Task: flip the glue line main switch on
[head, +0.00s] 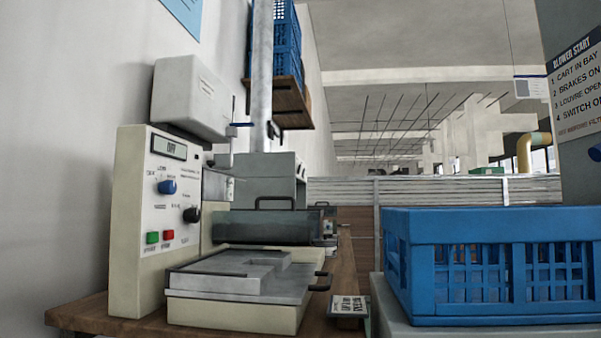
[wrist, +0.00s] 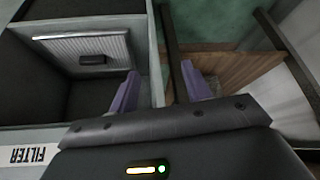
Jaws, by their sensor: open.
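In the head view a cream control panel (head: 150,215) stands at the left. It has a small display (head: 168,147) that seems to read OFF, a blue knob (head: 167,187), a black knob (head: 191,214), a green button (head: 152,237) and a red button (head: 169,234). I cannot make out a switch labelled as the glue line main switch in either view. My gripper (wrist: 161,90) shows only in the wrist view.
The box holds a ribbed panel (wrist: 88,50) with a dark handle. In the head view a low cream unit with a grey top (head: 235,310) stands before the panel on a wooden bench (head: 95,308). A blue crate (head: 495,225) stands at right. A small sign (head: 349,306) lies between.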

